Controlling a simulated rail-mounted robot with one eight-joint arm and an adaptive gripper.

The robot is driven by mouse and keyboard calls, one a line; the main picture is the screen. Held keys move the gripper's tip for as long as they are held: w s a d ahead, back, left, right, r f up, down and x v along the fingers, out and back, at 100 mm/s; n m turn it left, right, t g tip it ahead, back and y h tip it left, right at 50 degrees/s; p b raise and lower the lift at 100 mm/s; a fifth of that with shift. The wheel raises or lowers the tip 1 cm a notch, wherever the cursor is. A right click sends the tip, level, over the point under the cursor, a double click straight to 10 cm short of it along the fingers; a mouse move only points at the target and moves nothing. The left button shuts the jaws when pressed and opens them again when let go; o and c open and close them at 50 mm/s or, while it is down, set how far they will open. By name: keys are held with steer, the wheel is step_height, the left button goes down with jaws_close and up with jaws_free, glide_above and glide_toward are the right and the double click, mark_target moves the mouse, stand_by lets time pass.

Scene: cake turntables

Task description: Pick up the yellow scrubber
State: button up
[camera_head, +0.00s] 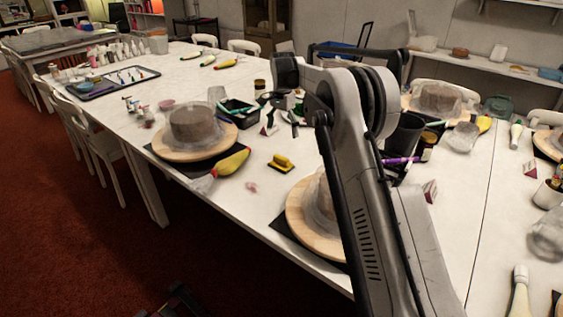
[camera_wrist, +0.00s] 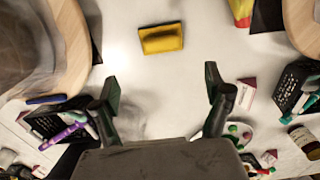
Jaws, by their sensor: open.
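The yellow scrubber (camera_head: 281,163) lies on the white table between two round wooden turntables in the head view. It looks like a small yellow block with a dark edge. In the wrist view the scrubber (camera_wrist: 161,38) lies beyond my fingertips, near the top and roughly centred between them. My gripper (camera_wrist: 161,88) is open, with its two fingers spread wide and nothing between them. It is above the table and apart from the scrubber. In the head view my arm hides part of the nearer turntable.
The far turntable (camera_head: 166,153) carries a wrapped brown form, with a yellow-and-red bottle (camera_head: 233,162) beside it. A black basket (camera_wrist: 296,88) of pens and a small red-and-white box (camera_wrist: 246,93) are right of my gripper. The table around the scrubber is mostly clear.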

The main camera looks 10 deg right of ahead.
mark_target(281, 157)
step_height(281, 157, down, 8)
steer(key=shift+f+b, duration=0.1)
steer(key=shift+b, duration=0.25)
steer(key=shift+a+f, duration=0.15)
steer(key=shift+f, duration=1.25)
steer(key=shift+a+f, duration=0.1)
steer(key=shift+f, duration=1.25)
steer(key=shift+c, duration=0.5)
steer(key=c, duration=1.2)
